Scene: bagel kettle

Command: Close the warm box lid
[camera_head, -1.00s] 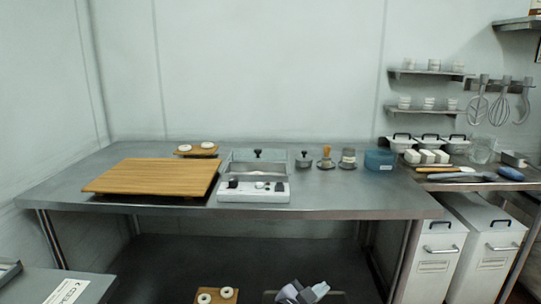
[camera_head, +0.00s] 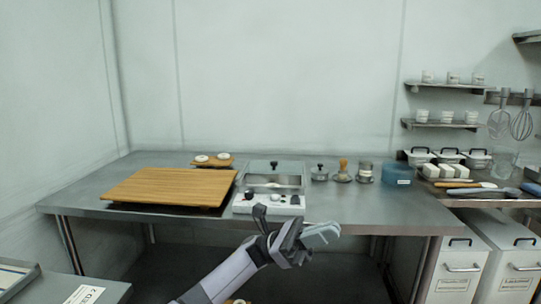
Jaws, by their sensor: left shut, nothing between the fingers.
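The warm box (camera_head: 268,204) is a low unit with a white front panel and dark knobs, near the front edge of the steel table. Its grey lid (camera_head: 288,167), with a dark handle at the top, appears raised at the back of the box. The box's inside is small and hard to make out. My left gripper (camera_head: 322,234) is shut and empty, in front of the table edge, below and slightly right of the box. It is apart from the lid and the box. My right gripper is not in view.
A wooden board (camera_head: 168,187) lies left of the box. A small board (camera_head: 213,161) with two bagels is behind. A lidded pot (camera_head: 319,174), a wooden-topped tool (camera_head: 343,172), a jar (camera_head: 364,173) and a blue container (camera_head: 397,175) stand right. The table's front right is clear.

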